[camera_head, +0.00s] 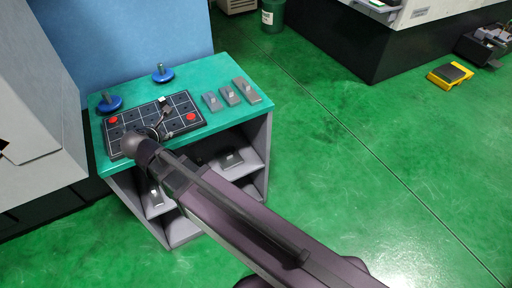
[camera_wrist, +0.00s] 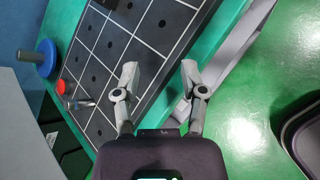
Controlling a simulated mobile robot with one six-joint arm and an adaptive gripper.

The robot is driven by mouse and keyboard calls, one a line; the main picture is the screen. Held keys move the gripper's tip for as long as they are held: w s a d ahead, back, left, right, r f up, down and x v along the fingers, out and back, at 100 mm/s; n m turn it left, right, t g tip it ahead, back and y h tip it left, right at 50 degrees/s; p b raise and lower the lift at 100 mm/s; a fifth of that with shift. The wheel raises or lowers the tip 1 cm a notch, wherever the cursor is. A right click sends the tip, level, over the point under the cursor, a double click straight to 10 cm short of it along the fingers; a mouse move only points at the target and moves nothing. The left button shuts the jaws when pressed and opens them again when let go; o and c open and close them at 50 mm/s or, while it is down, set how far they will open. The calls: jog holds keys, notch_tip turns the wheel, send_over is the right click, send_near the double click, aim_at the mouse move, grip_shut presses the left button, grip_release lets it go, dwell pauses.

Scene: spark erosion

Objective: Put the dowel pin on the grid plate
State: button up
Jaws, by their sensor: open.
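The grid plate (camera_head: 150,122) is a dark slab with white lines, holes and red discs, lying on the teal bench top. It also shows in the wrist view (camera_wrist: 137,47). A small shiny metal cylinder, probably the dowel pin (camera_wrist: 80,104), is at the plate's left side beside a red disc (camera_wrist: 61,87). I cannot tell whether it stands or lies; I cannot make it out in the head view. My gripper (camera_wrist: 160,72) is open and empty, over the plate's front edge, with the cylinder off to its left. My arm hides part of the plate in the head view.
Two blue discs with upright posts stand behind the plate (camera_head: 109,103) (camera_head: 162,73). Several grey blocks (camera_head: 230,95) line the bench's right side. Grey parts sit on the shelves below (camera_head: 230,158). A grey cabinet (camera_head: 35,100) rises at the left.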

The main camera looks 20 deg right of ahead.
jog(key=d+f+m+g, duration=0.1)
jog(key=d+m, duration=0.1)
jog(key=d, duration=0.1)
jog(key=d+m+g, duration=0.1)
jog(key=d+m, duration=0.1)
jog(key=d, duration=0.1)
jog(key=d+f+m, duration=0.1)
jog(key=d+m, duration=0.1)
jog(key=d, duration=0.1)
jog(key=shift+f+g+h, duration=0.3)
jog(key=shift+g+h, duration=0.1)
jog(key=s+d+f+m+g+y, duration=0.2)
jog(key=s+d+m+g, duration=0.1)
jog(key=d+m, duration=0.7)
jog(key=s+d+f+m+g+y, duration=0.1)
jog(key=s+d+m+g, duration=0.3)
jog(key=d+m, duration=0.6)
jog(key=shift+s+f+y, duration=0.4)
jog(key=shift+s+f, duration=0.45)
jog(key=shift+s, duration=0.3)
